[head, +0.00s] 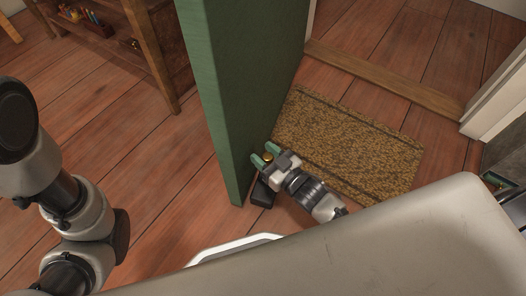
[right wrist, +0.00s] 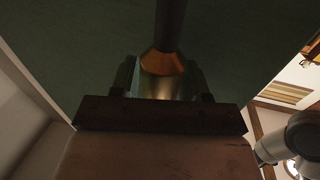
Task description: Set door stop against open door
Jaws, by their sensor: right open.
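The green door (head: 245,75) stands open, its lower corner near the middle of the head view. A black block (head: 262,192), seemingly the base of the door stop, rests on the floor close beside the door's edge; I cannot tell if they touch. My right gripper (head: 264,155) is open beside the door, with a small brass knob (head: 268,158) between its fingers. The right wrist view shows the brass piece (right wrist: 162,80) between the fingers, with a dark post (right wrist: 170,25) joined to it and the green door (right wrist: 75,45) behind. My left gripper is out of view.
A brown doormat (head: 350,145) lies right of the door, before a wooden threshold (head: 385,78). A wooden shelf unit (head: 150,45) stands at the upper left. Bare floor (head: 130,135) lies left of the door.

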